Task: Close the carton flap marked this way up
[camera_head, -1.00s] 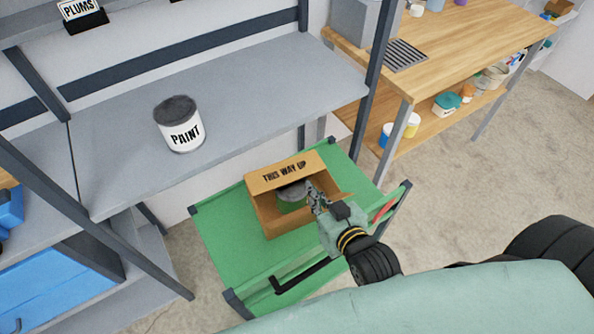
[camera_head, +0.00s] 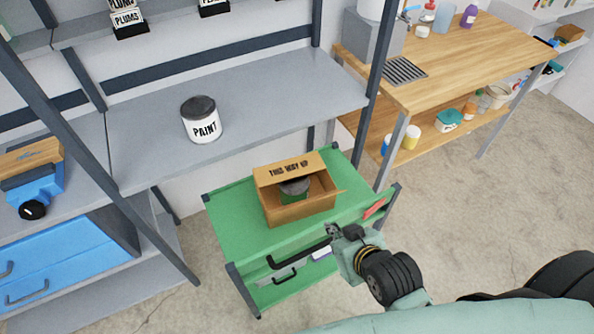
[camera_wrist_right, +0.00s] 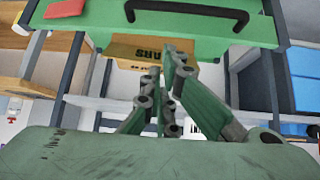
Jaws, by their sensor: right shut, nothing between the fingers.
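The open brown carton (camera_head: 302,209) stands on the green cart top (camera_head: 235,222). Its flap marked THIS WAY UP (camera_head: 290,168) stands raised at the back. A dark-lidded green can (camera_head: 294,190) sits inside, partly hidden by the carton's front wall. My right gripper (camera_head: 329,234) is shut and empty, in front of the carton near the cart's front edge, apart from the flap. In the right wrist view the gripper fingers (camera_wrist_right: 165,68) overlap the carton's lettered face (camera_wrist_right: 125,48), hiding part of its lettering. My left gripper is not in view.
A dark handle (camera_head: 300,258) runs along the cart's front. A grey shelf (camera_head: 255,100) with a paint can (camera_head: 201,120) rises behind the cart. A wooden workbench (camera_head: 465,60) stands at the back right. Open floor lies right of the cart.

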